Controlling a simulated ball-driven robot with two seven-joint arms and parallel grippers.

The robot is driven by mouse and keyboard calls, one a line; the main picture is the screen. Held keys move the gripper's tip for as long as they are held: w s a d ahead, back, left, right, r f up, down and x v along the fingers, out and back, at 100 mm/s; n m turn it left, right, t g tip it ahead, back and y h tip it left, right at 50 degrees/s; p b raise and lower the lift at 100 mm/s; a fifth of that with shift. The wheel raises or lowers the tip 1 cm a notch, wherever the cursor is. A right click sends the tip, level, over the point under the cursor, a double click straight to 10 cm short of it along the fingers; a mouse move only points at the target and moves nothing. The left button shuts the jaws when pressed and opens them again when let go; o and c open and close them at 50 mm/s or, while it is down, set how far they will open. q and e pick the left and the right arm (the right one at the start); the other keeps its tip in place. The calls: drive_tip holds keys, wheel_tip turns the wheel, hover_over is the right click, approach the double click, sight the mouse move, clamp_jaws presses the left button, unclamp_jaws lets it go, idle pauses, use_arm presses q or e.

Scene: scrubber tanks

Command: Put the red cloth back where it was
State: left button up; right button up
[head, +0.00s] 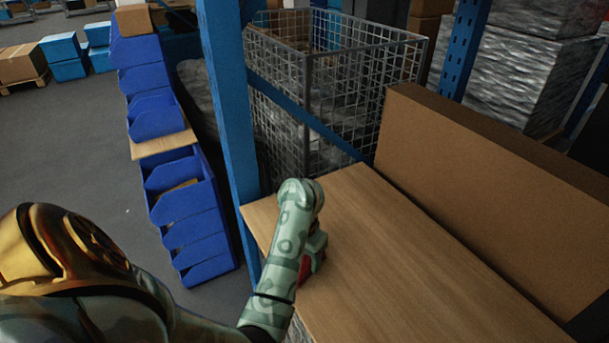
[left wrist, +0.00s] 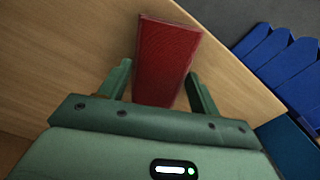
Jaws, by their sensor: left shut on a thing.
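The red cloth (left wrist: 167,50) is a flat, folded-looking strip between the two fingers of my left gripper (left wrist: 160,72) in the left wrist view. The wooden shelf board (left wrist: 85,50) lies behind it. In the head view my left gripper (head: 313,256) is low over the left edge of the shelf board (head: 400,270), and only a sliver of the red cloth (head: 304,269) shows beside it. My left gripper is shut on the cloth. I cannot tell whether the cloth touches the board. My right gripper is out of view.
A blue rack post (head: 229,110) stands at the board's left corner. A wire mesh cage (head: 345,90) is behind the board. A large brown box (head: 480,185) lines its right side. Blue bins (head: 185,215) stand left of the post. The board's middle is clear.

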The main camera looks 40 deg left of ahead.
use_arm(q)
drive_tip(key=o, duration=1)
drive_tip(key=shift+f, duration=0.1)
drive_tip(key=shift+c, duration=0.2)
drive_tip(key=shift+o, duration=0.9)
drive_tip(key=shift+r, duration=0.2)
wheel_tip(320, 180, up, 12)
drive_tip(key=p, duration=0.7)
drive_tip(key=shift+s, duration=0.15)
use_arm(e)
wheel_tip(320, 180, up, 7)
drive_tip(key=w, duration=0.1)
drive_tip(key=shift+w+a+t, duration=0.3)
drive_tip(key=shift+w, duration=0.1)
use_arm(q)
drive_tip(key=shift+f, duration=0.1)
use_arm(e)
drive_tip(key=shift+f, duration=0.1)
